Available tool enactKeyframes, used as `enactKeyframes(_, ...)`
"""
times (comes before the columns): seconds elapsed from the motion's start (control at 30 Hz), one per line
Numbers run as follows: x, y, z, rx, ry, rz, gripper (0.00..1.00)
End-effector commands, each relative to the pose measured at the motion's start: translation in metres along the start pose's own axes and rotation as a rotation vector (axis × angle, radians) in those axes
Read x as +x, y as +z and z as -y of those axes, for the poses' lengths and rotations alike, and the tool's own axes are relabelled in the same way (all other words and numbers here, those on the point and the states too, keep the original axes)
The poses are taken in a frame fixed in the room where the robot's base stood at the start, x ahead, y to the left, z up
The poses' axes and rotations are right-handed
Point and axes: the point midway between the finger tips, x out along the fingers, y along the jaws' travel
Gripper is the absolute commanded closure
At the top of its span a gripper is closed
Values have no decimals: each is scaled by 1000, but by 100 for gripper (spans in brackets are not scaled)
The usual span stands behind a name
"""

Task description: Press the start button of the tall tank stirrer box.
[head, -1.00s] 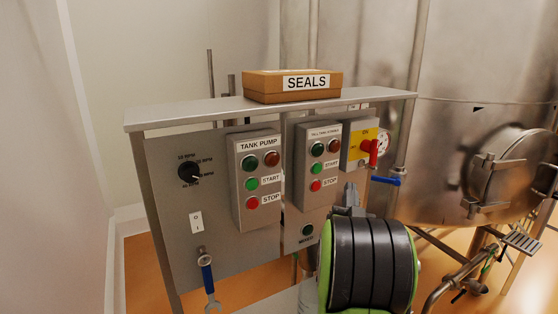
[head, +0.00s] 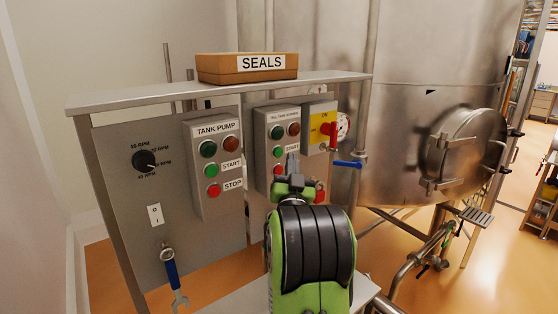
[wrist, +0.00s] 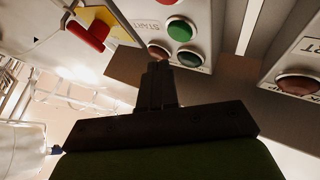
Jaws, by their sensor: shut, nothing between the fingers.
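The tall tank stirrer box (head: 262,150) is a grey box on the panel, right of the tank pump box. It has two lamps on top, a green start button (head: 277,152) and a red stop button (head: 277,170) below. My gripper (head: 292,160) is shut and empty in front of the box, just right of the start button, covering part of its labels. In the wrist view the shut fingertips (wrist: 158,66) point at the box near its lamps, and the green start button (wrist: 180,29) shows beyond them. I cannot tell the exact gap; no contact is visible.
The tank pump box (head: 213,165) with similar buttons stands left. A red handle on a yellow plate (head: 322,128) and a blue-handled valve (head: 347,164) are close on the right. A SEALS carton (head: 247,68) sits on the shelf above.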

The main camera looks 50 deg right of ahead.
Motion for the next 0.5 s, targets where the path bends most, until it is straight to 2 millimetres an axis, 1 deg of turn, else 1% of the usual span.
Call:
enactKeyframes(0.03,3,5,3,1,-2,-2,100)
enactKeyframes(0.2,12,10,9,-1,-1,0,100)
enactKeyframes(0.5,14,9,10,-1,0,0,100)
